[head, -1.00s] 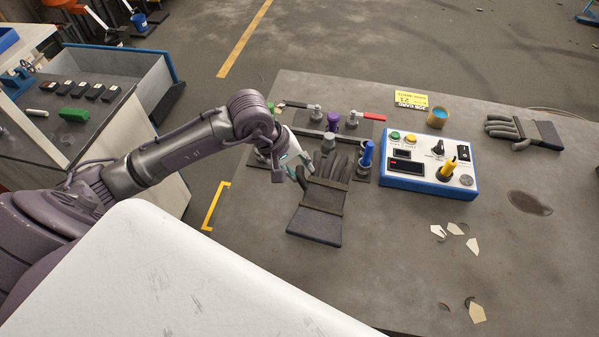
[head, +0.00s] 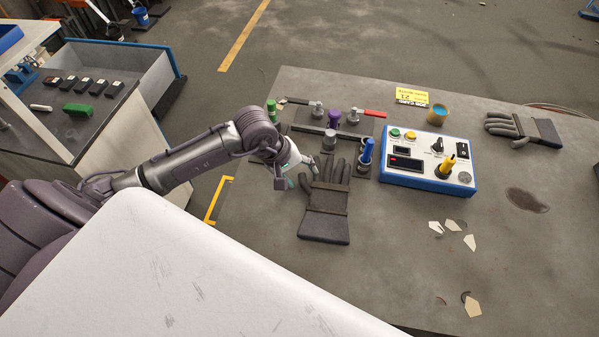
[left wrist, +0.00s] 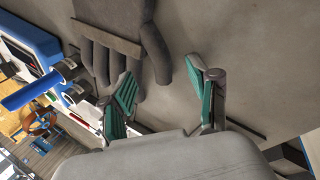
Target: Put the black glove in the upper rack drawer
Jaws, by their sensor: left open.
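A dark grey-black glove (head: 326,223) lies flat on the workbench (head: 400,275), fingers toward the valve fixture and cuff toward me. My left gripper (head: 293,184) is open just left of the glove's thumb side. In the left wrist view the open green-padded fingers (left wrist: 165,97) are in front of the glove (left wrist: 110,25), with its thumb showing between them; nothing is gripped. A second, greyer glove (head: 540,131) lies at the bench's far right. A blue-rimmed, open drawer-like compartment (head: 160,82) belongs to the rack at the left. My right gripper is not in view.
The valve fixture (head: 313,131) with upright knobs stands beyond the glove, its blue-handled post (head: 367,151) close to the fingertips. A blue-white control box (head: 425,182) stands to the right. Paper scraps (head: 469,242) lie nearer me. Floor separates bench and rack.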

